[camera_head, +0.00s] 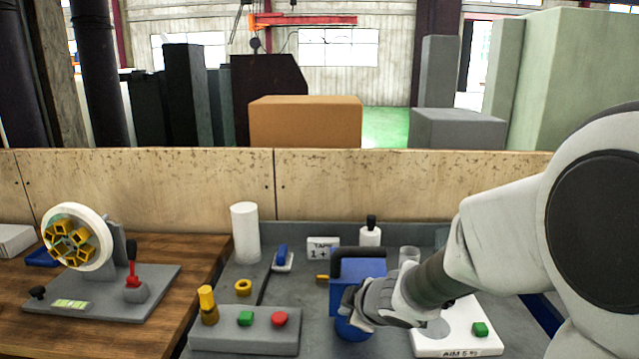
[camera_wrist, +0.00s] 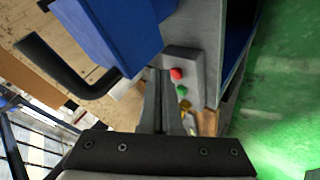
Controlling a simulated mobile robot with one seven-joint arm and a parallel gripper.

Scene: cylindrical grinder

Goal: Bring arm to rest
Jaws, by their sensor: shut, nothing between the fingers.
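My arm reaches in from the right in the head view. My gripper (camera_head: 350,298) is at its end, over the grey machine bed, in front of a blue block with a black handle (camera_head: 358,265). In the wrist view my gripper's fingers (camera_wrist: 160,78) are together with nothing between them. The blue block (camera_wrist: 115,35) shows beside them at the upper left there. In the head view my gripper and wrist hide part of the block and of a round blue part (camera_head: 353,329) below it. I cannot tell whether the gripper touches the block.
A grey control box (camera_head: 245,340) has green and red buttons and a yellow knob, left of my gripper. A white plate (camera_head: 455,342) with a green button lies under my forearm. A white cylinder (camera_head: 245,232) stands behind. A chuck-like wheel (camera_head: 75,238) is far left on wood.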

